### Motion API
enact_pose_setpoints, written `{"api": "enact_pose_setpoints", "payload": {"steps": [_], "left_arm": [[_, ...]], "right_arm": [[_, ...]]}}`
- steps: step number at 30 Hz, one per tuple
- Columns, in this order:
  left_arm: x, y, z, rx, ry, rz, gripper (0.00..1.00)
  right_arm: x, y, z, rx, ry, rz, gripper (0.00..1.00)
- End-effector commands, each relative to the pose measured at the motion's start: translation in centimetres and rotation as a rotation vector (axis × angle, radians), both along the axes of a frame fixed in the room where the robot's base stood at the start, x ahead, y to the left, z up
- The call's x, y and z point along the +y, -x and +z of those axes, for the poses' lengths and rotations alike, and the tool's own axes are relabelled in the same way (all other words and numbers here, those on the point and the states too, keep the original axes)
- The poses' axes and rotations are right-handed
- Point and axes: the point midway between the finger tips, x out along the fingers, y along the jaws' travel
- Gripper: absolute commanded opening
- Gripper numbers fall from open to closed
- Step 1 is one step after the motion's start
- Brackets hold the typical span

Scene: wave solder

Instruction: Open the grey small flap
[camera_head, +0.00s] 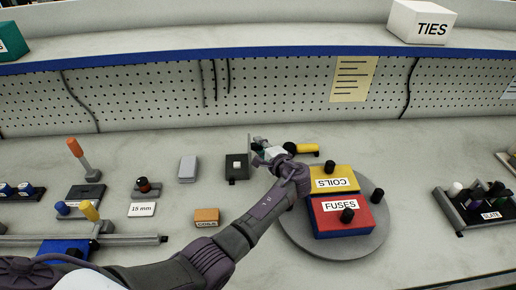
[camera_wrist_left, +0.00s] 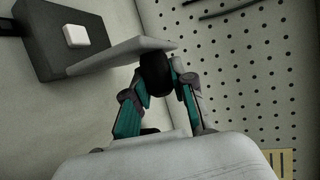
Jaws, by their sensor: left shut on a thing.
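The grey small flap (camera_head: 250,147) is a thin light plate standing up beside a dark box (camera_head: 237,167) with a white button. In the left wrist view the flap (camera_wrist_left: 120,56) shows edge-on, tilted away from the dark box (camera_wrist_left: 62,38) and its white button (camera_wrist_left: 76,36). My left gripper (camera_head: 258,147) reaches over the bench to the flap. In the wrist view its teal-padded fingers (camera_wrist_left: 158,82) are shut on a black knob (camera_wrist_left: 155,72) at the flap's end. The flap's hinge is not clear. My right gripper is not in view.
A grey turntable (camera_head: 297,240) with a red FUSES bin (camera_head: 325,222) and a yellow COILS bin (camera_head: 345,172) lies right of my forearm. A yellow-handled thing (camera_head: 306,148) lies behind my gripper. A pegboard (camera_head: 280,92) closes off the back. Levers and small boxes stand left.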

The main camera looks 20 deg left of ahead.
Motion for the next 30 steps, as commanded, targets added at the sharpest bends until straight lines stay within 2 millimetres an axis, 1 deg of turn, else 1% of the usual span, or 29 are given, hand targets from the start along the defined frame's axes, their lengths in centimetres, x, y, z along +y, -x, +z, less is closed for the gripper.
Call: {"api": "enact_pose_setpoints", "payload": {"steps": [12,13,15,18,26,30], "left_arm": [[-0.11,-0.11,0.1,0.001,-0.006,-0.003,0.0],[-0.11,-0.11,0.1,0.001,-0.006,-0.003,0.26],[-0.09,-0.11,0.08,0.001,-0.006,-0.003,0.38],[-0.08,-0.09,0.06,0.002,-0.005,-0.002,0.51],[-0.08,-0.02,-0.01,0.002,-0.005,-0.001,0.51],[-0.93,0.59,0.17,0.001,-0.003,-0.003,0.51]], "right_arm": [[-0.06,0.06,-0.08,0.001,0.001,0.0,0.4],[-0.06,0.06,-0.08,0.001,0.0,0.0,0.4],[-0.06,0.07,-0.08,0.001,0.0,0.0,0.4],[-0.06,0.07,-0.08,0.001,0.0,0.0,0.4],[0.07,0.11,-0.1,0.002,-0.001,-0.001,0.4],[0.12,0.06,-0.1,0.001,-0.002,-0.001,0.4]]}}
